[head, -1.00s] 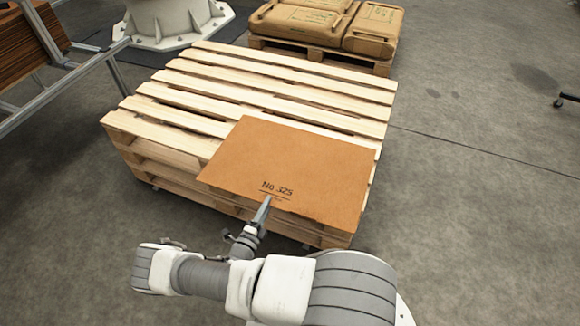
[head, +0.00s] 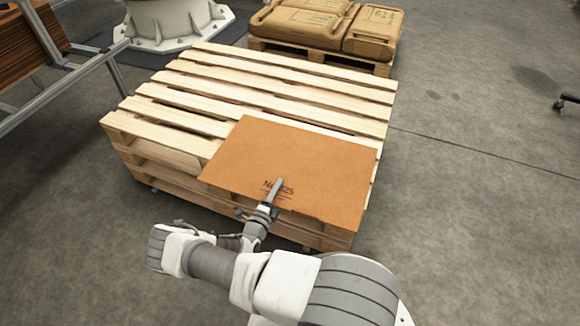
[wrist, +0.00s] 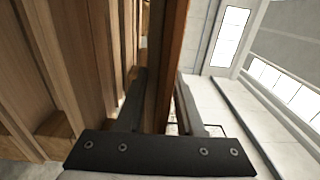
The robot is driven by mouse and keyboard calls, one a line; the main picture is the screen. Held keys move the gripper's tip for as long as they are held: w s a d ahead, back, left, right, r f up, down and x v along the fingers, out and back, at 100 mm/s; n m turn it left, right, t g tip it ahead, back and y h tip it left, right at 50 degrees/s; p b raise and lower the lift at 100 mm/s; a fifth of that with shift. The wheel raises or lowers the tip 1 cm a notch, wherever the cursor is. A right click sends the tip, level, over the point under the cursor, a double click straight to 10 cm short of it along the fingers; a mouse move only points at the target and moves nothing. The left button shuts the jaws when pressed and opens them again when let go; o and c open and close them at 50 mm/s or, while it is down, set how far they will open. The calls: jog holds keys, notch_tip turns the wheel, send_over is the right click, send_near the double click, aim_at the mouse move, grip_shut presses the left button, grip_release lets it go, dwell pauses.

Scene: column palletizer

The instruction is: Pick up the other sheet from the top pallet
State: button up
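One brown sheet (head: 310,165) with dark "No 325" print lies flat on the front right part of the top pallet (head: 270,82). Its front edge sticks out a little past the slats. My gripper (head: 277,184) is at that front edge, with one finger above the sheet over the print; the other finger is hidden beneath. In the wrist view my gripper (wrist: 160,76) is open, its two fingers apart on either side of the sheet (wrist: 168,65), seen edge-on. Pallet wood (wrist: 75,55) is close on the left finger's side.
The top pallet sits on a stack of pallets. Behind it, brown sacks (head: 300,20) lie on another pallet. A white machine base (head: 175,22) stands at the back left. A metal frame (head: 60,80) with brown sheets (head: 30,38) is at the left.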

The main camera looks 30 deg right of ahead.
jog(key=shift+w+r, duration=0.25)
grip_shut()
jog(key=shift+s+d, duration=0.1)
jog(key=shift+d, duration=0.05)
dwell(0.8)
